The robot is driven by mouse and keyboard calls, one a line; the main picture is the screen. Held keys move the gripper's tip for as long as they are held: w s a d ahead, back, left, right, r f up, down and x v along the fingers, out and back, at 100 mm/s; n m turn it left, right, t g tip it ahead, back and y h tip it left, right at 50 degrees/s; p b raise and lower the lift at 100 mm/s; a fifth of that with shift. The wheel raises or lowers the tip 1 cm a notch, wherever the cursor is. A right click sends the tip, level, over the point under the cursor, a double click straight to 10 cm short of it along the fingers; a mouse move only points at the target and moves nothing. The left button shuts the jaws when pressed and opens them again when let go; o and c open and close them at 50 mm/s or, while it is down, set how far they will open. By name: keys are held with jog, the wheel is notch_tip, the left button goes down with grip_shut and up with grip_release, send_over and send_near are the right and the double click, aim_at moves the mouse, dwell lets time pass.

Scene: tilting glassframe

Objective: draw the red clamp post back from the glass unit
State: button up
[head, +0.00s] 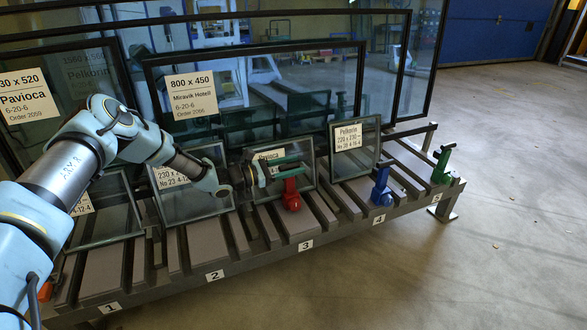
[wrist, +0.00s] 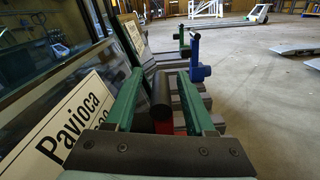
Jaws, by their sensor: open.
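The red clamp post (head: 291,196) stands at slot 3 on the rack, in front of a small glass unit (head: 264,191) labelled Pavioca. In the wrist view, part of the red post (wrist: 180,121) shows low between the green fingers, with a black cylinder (wrist: 160,91) standing above the red. My gripper (head: 303,163) is open at the top of the post. In the wrist view the fingers (wrist: 160,74) stand on either side of the black cylinder, with a visible gap on the right. Whether the post's pad touches the glass is hidden.
A blue clamp post (head: 381,187) stands at slot 4 by a Pelkorin unit (head: 357,160). A green one (head: 441,166) stands at slot 5. Large framed panes (head: 270,85) rise behind. The Pavioca label (wrist: 75,125) is close left of my gripper. Floor (head: 500,230) in front is clear.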

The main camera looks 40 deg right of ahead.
jog(key=shift+s+d, duration=0.1)
jog(key=shift+d, duration=0.1)
grip_shut()
dwell(0.4)
dwell(1.0)
